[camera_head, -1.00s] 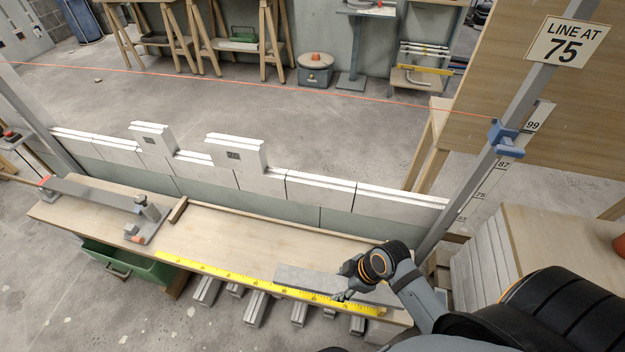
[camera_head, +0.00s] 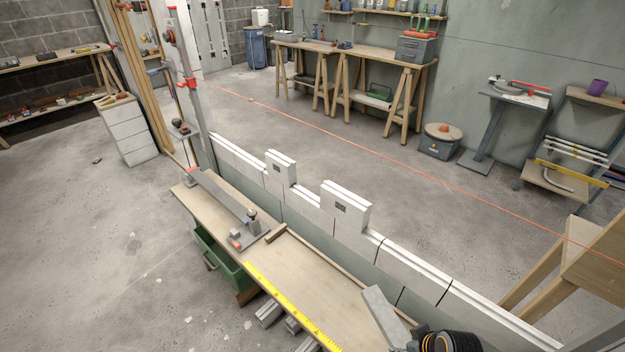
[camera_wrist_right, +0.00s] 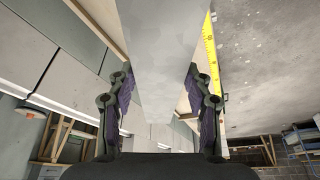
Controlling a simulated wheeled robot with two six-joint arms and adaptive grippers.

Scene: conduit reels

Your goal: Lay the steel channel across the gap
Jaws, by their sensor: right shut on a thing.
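The steel channel, a plain grey bar (camera_head: 380,310), shows at the bottom of the head view, over the right end of the bench. My right gripper (camera_head: 408,344) is shut on it, partly cut off by the picture's lower edge. In the right wrist view the channel (camera_wrist_right: 160,55) runs between both fingers of my right gripper (camera_wrist_right: 160,112). Whether it touches the bench is unclear. The gap lies between two raised white blocks, the left one (camera_head: 281,170) and the right one (camera_head: 345,207), on top of the low white block wall (camera_head: 415,268). My left gripper is not in view.
The wooden bench (camera_head: 315,285) runs along the wall's near side. It carries a grey flat bar with a clamp (camera_head: 240,225) and a yellow tape (camera_head: 285,305).

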